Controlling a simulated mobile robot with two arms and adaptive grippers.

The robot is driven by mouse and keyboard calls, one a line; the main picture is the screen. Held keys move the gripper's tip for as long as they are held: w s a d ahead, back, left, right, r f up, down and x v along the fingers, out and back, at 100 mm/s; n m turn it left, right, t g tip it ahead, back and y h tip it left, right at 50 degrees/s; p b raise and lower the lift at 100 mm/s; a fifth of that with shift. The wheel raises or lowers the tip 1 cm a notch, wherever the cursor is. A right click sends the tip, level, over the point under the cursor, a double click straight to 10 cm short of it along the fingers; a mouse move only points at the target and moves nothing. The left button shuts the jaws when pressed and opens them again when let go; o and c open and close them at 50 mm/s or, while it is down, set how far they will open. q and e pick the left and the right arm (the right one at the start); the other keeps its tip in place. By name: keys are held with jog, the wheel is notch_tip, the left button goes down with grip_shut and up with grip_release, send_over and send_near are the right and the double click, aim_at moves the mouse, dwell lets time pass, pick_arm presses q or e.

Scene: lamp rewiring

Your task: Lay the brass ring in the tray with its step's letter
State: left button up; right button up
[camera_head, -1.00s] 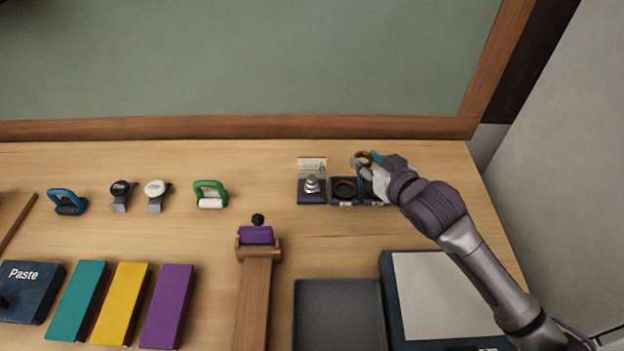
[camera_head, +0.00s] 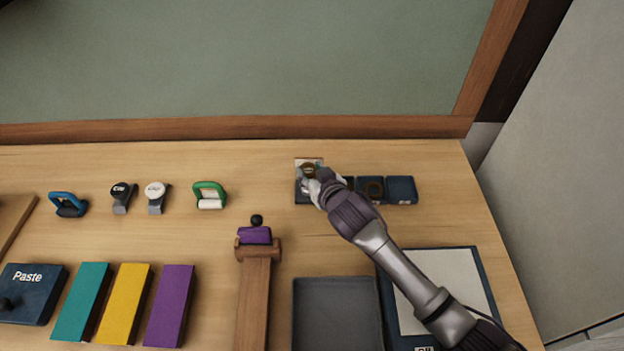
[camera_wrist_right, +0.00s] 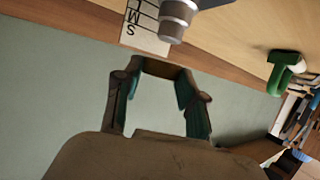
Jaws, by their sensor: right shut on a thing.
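The brass ring (camera_head: 308,170) is held by my right gripper (camera_head: 313,178) above the leftmost small tray (camera_head: 301,198). In the right wrist view the ring (camera_wrist_right: 163,69) shows as a brown band between the two fingers. A silver stepped part (camera_wrist_right: 178,18) shows just beyond the ring; it stood in the leftmost tray earlier. A white card (camera_wrist_right: 147,32) with letters lies beside it; I can read M and what looks like S. The trays' own letters are too small to read. My left gripper is out of view.
The row continues right: a partly hidden tray, a tray (camera_head: 361,182) with a dark ring (camera_head: 374,188), and an apparently empty tray (camera_head: 402,190). A grey bin (camera_head: 337,312) and purple-topped wooden stand (camera_head: 255,240) are nearer.

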notch_tip(320, 180, down, 3)
jog(key=shift+p, duration=0.65)
jog(key=shift+f+b, duration=0.3)
jog(key=shift+f, duration=0.15)
jog(key=o, duration=1)
jog(key=shift+r, duration=0.1)
